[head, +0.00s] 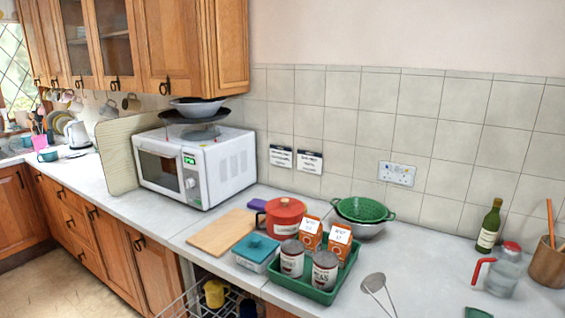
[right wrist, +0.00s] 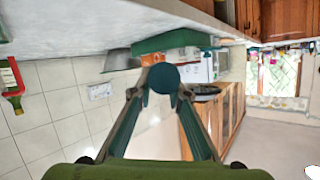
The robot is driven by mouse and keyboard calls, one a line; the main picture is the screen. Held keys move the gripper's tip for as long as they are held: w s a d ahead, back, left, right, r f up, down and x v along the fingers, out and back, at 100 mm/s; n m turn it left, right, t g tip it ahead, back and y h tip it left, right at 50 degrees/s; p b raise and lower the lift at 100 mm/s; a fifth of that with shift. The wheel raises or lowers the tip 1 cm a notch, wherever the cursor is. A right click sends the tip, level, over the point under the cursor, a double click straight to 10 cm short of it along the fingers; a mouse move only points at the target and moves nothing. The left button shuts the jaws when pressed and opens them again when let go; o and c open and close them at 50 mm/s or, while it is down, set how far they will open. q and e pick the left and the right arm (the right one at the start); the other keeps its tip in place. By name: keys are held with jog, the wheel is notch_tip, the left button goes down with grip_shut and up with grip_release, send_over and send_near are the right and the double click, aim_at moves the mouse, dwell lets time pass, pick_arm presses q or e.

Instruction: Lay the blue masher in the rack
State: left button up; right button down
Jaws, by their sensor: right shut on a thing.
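In the right wrist view my right gripper (right wrist: 161,92) is shut on the blue masher (right wrist: 163,76), whose blue part shows as a rounded end between the fingertips. In the head view a grey flat plate on two thin wires (head: 374,282) shows at the bottom, in front of the green tray; it looks like the masher's head, and its lower part is cut off by the frame edge. The wire rack (head: 188,302) is below the counter edge, partly cut off, with a yellow mug (head: 214,293) and a dark mug (head: 248,308) in it. My left gripper is not in view.
A green tray (head: 316,294) holds cans and orange cartons beside the rack. A teal box (head: 256,252), cutting board (head: 221,232), red pot (head: 285,215) and green colander (head: 362,209) crowd the counter. A bottle (head: 489,230) and red-handled jug (head: 505,270) stand right.

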jog(key=s+a+r+n+g+y+b, duration=0.1)
jog(key=s+a+r+n+g+y, duration=0.4)
jog(key=s+a+n+y, duration=0.3)
jog(key=w+d+f+m+t+h+p, duration=0.1)
jog(key=w+d+f+m+t+h, duration=0.3)
jog(key=w+d+m+h, duration=0.25)
jog(key=w+d+r+m+h+p, duration=0.2)
jog(key=w+d+m+h, duration=0.2)
jog(key=d+m+h, duration=0.4)
jog(key=shift+w+r+m+h, duration=0.4)
jog(key=shift+m+h, duration=1.15)
jog(key=shift+h, duration=0.7)
